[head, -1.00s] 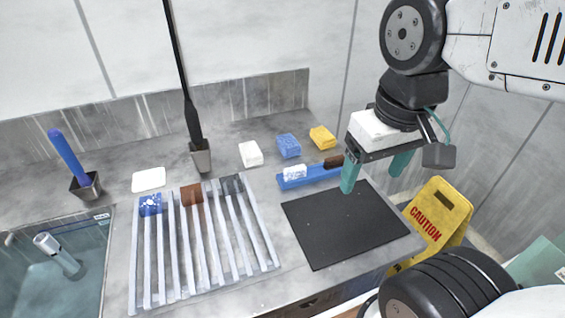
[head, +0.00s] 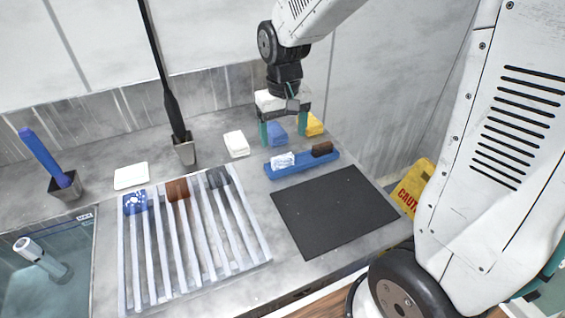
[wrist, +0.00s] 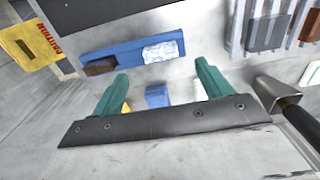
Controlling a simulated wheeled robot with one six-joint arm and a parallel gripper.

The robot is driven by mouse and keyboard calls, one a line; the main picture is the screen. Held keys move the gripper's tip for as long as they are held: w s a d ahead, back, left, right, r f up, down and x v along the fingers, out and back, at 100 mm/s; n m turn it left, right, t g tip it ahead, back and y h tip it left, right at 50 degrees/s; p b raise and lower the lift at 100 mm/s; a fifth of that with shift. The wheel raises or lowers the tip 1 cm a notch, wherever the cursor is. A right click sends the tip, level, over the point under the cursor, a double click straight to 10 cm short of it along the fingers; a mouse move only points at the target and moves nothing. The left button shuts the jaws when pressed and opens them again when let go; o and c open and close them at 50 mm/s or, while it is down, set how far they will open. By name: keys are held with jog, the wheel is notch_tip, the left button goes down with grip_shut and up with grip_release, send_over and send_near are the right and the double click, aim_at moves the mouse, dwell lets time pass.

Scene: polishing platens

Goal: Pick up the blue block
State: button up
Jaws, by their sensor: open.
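The blue block (head: 277,134) stands on the grey counter near the back wall, between a white block and a yellow block. My gripper (head: 283,138) is open, fingers pointing down, and overlaps the blue block in the head view, so part of the block is hidden. In the wrist view the blue block (wrist: 157,96) shows in the gap between the teal fingers of my gripper (wrist: 161,72), partly cut off by the dark gripper bar. Nothing is held. I cannot tell the exact height of the fingertips over the counter.
The yellow block (head: 314,126) is close to one finger, and the white block (head: 236,144) lies left of the other. A blue tray (head: 328,163) with a white piece and a brown piece lies in front. A black mat (head: 335,212) and a slatted rack (head: 262,240) are nearer.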

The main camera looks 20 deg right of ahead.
aim_at(283, 158)
jog(key=shift+w+f, duration=0.15)
jog(key=shift+f, duration=0.25)
notch_tip(283, 158, down, 8)
jog(key=shift+r, duration=0.25)
jog(key=c, duration=1.1)
